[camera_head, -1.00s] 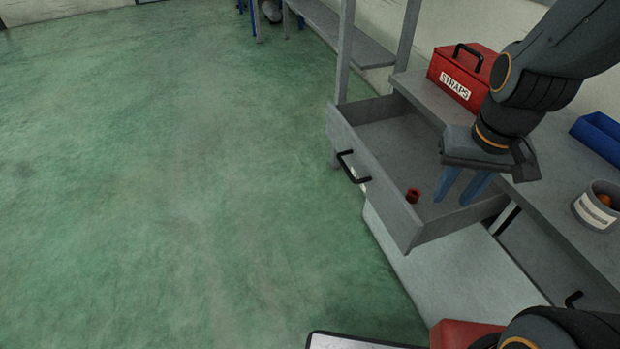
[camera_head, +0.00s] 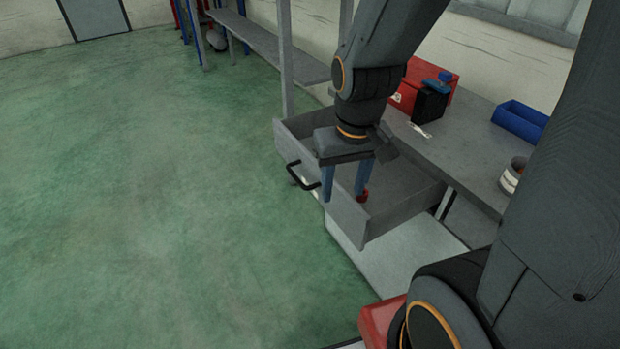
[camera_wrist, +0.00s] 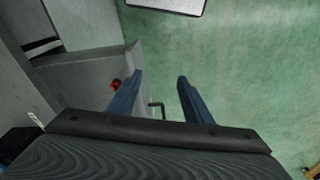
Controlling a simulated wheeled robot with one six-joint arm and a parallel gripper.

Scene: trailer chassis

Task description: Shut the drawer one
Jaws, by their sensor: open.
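The grey drawer (camera_head: 345,222) is pulled out from under the workbench, with a black bar handle (camera_head: 302,176) on its front. A small red object (camera_head: 363,197) lies inside it, near the front, and also shows in the wrist view (camera_wrist: 116,85). My gripper (camera_head: 344,196) is open and empty, with its blue fingers apart above the drawer's front panel. In the wrist view my gripper (camera_wrist: 160,82) has one finger over the drawer side and the other over the floor. The handle (camera_wrist: 157,107) shows between and below the fingertips; I cannot tell whether anything touches.
On the workbench (camera_head: 465,150) stand a red box (camera_head: 440,76), a black item (camera_head: 428,106), a blue bin (camera_head: 520,118) and a grey pot (camera_head: 512,176). A grey upright post (camera_head: 287,60) rises by the drawer's far corner. The green floor (camera_head: 150,200) in front is clear.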

